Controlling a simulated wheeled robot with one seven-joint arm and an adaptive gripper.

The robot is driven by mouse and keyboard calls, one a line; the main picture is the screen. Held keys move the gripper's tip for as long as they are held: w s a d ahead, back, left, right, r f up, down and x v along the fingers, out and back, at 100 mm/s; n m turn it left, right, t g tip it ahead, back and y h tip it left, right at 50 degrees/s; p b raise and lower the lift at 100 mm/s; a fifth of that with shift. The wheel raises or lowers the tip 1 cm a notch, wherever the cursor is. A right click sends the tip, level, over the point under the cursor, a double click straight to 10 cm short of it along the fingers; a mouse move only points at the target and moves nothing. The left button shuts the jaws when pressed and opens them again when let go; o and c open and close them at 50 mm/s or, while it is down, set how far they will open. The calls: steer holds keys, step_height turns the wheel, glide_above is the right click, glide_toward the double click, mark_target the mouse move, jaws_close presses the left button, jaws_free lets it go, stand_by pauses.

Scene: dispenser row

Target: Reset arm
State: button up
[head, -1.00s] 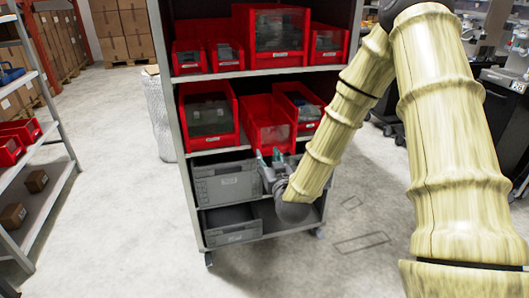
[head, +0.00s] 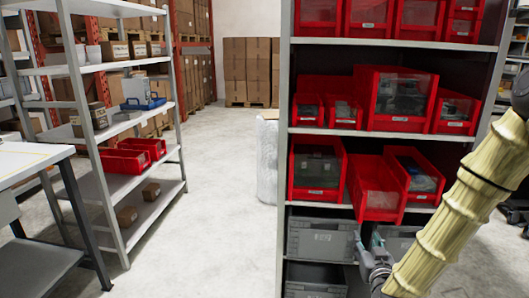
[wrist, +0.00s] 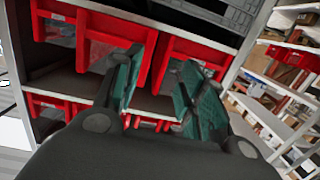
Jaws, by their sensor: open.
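My gripper (head: 368,242) is at the front of the shelf rack (head: 284,120), just below the front of the middle red bin (head: 380,203) and in front of the grey crates. In the wrist view my gripper (wrist: 160,75) has its two green-padded fingers spread apart, with nothing between them. Red bins (wrist: 110,45) lie beyond the fingers there. The middle red bin sticks out past its neighbours and looks tilted forward. Whether a finger touches it cannot be told.
Red bins (head: 316,170) fill the upper shelves and a grey crate (head: 320,238) stands below. At left is a white shelf (head: 135,200) with red trays (head: 150,147) and boxes. A wrapped column (head: 266,158) stands behind. The floor (head: 225,210) between the shelves is clear.

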steer(key=s+a+f+g+y, duration=0.1)
steer(key=s+a+f+g, duration=0.1)
steer(key=s+f, duration=0.35)
steer(key=s+a+f+n+g+y, duration=0.1)
steer(key=s+a+f+g, duration=0.15)
steer(key=f, duration=0.55)
steer(key=s+a+f+g+y, duration=0.1)
steer(key=s+a+f+g, duration=0.15)
steer(key=f, duration=0.45)
steer(key=s+a+f+g, duration=0.2)
steer(key=s+f+g, duration=0.1)
steer(key=s+f, duration=0.4)
steer(key=s+a+f+g, duration=0.1)
steer(key=s+f+g, duration=0.1)
steer(key=s+f, duration=0.5)
steer(key=s+a+f+g, duration=0.2)
steer(key=s+g, duration=0.3)
steer(key=s, duration=1.1)
step_height(320, 180, up, 15)
steer(key=p, duration=1.5)
steer(key=shift+w+d+r, duration=0.2)
steer(key=shift+w, duration=0.15)
steer(key=shift+c, duration=0.2)
